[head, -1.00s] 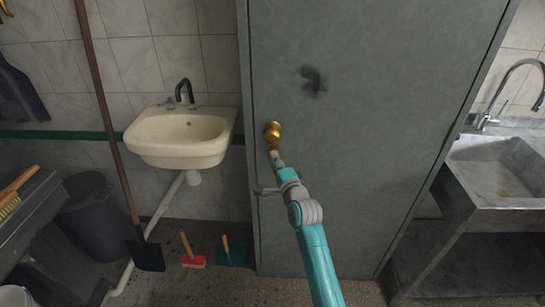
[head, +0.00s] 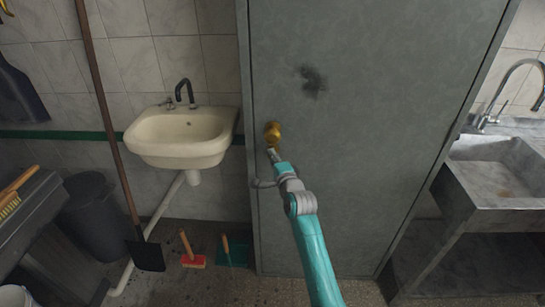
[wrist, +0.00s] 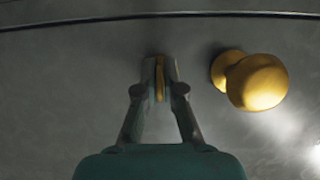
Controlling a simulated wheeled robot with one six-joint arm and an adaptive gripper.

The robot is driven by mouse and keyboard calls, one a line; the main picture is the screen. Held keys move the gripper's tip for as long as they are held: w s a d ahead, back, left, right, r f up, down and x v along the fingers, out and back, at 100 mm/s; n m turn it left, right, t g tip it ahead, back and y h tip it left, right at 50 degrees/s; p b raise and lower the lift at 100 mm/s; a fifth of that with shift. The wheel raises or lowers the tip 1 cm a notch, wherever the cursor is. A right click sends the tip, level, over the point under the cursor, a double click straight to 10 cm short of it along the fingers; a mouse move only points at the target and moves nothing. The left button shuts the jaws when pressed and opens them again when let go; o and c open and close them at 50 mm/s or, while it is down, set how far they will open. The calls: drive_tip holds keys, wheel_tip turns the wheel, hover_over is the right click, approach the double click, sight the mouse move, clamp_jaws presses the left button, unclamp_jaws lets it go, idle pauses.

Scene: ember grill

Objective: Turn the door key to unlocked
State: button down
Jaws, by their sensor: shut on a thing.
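The grey door (head: 350,150) is shut and fills the middle of the head view. A round brass knob (head: 273,133) is near its left edge; it also shows in the wrist view (wrist: 256,82), to the right of my gripper. My gripper (head: 271,152) is just below the knob in the head view. In the wrist view my gripper (wrist: 160,75) is shut on the brass key (wrist: 159,80), which shows as a narrow upright strip between the fingertips. The keyhole is hidden. In the head view I cannot make out the key.
A cream washbasin (head: 181,137) is on the tiled wall left of the door. A long-handled shovel (head: 147,254), a red brush (head: 193,261) and a green dustpan (head: 236,252) stand below it. A stone sink (head: 497,172) is at the right.

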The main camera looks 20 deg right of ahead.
drive_tip(key=shift+n, duration=0.3)
drive_tip(key=n+g+h, duration=0.1)
drive_tip(key=n+g, duration=0.1)
drive_tip(key=n, duration=0.2)
drive_tip(key=shift+n, duration=0.3)
drive_tip(key=n+g+h, duration=0.1)
drive_tip(key=n, duration=0.1)
drive_tip(key=n+h, duration=0.1)
drive_tip(key=n, duration=0.1)
drive_tip(key=shift+g, duration=0.4)
drive_tip(key=n+g+h, duration=0.1)
drive_tip(key=n+h, duration=0.1)
drive_tip(key=n, duration=0.2)
drive_tip(key=shift+h, duration=0.4)
drive_tip(key=c, duration=1.3)
unclamp_jaws()
drive_tip(key=shift+c, duration=0.2)
